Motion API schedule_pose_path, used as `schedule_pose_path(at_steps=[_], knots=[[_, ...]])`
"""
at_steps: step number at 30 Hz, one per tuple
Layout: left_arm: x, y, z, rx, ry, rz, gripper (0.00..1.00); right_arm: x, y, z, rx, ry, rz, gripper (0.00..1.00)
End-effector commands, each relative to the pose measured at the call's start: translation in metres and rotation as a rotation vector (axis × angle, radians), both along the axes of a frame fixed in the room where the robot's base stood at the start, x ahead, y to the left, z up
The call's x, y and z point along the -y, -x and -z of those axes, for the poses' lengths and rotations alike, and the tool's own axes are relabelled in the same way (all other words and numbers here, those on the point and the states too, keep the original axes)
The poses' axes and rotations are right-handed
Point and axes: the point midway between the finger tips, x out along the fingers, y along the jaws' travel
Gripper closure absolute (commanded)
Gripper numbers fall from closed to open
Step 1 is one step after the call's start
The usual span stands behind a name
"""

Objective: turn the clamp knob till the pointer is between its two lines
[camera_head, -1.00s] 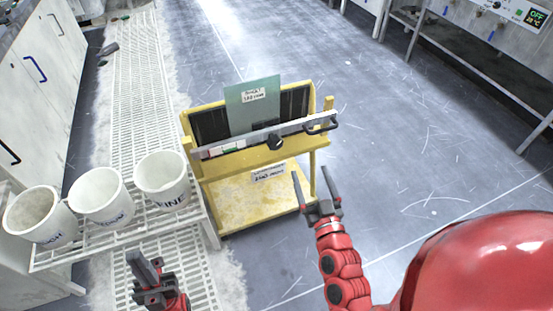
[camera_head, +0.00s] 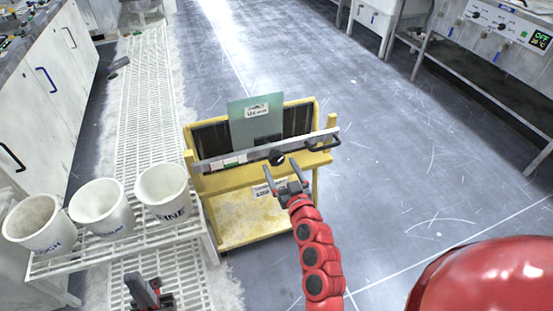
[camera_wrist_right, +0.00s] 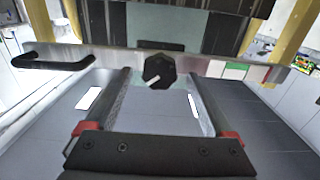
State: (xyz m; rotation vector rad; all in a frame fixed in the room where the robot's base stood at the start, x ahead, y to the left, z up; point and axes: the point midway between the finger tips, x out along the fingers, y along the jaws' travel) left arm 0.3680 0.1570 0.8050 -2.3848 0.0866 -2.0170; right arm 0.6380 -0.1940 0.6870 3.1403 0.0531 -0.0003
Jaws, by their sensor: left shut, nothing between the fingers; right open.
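The black clamp knob (camera_head: 277,157) sits on the metal clamp bar (camera_head: 312,140) across the front of the yellow rack (camera_head: 230,233). In the right wrist view the knob (camera_wrist_right: 158,67) has a pale mark at its lower edge, slanting down-left. A coloured strip (camera_head: 235,160) with white, green and red is on the bar; it also shows in the right wrist view (camera_wrist_right: 234,70). I cannot make out a pointer or two lines there. My right gripper (camera_head: 282,170) is open and empty, just in front of and below the knob. My left gripper (camera_head: 134,284) is shut and empty, at the lower left.
A pale green plate (camera_head: 256,120) stands in the rack behind the bar. A black handle (camera_head: 323,142) sits at the bar's right end. Three white buckets (camera_head: 163,190) stand on a white slatted shelf (camera_head: 120,242) at the left. The floor at right is clear.

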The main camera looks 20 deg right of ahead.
Motion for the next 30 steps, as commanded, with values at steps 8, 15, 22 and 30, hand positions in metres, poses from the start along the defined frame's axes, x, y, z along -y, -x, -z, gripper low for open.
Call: schedule_pose_path(at_steps=[8, 15, 22, 30], knots=[[0.0, 0.0, 0.0, 0.0, 0.0, 0.0, 1.0, -0.001, -0.034, -0.001, 0.002, -0.001, 0.0, 0.13], [0.0, 0.0, 0.0, 0.0, 0.0, 0.0, 1.0, -0.002, -0.039, 0.0, 0.0, 0.0, -0.001, 0.13], [0.0, 0.0, 0.0, 0.0, 0.0, 0.0, 1.0, -0.001, -0.038, 0.0, 0.0, -0.001, 0.0, 0.32], [0.0, 0.0, 0.0, 0.0, 0.0, 0.0, 1.0, -0.001, -0.038, 0.0, 0.0, -0.001, 0.0, 0.81]])
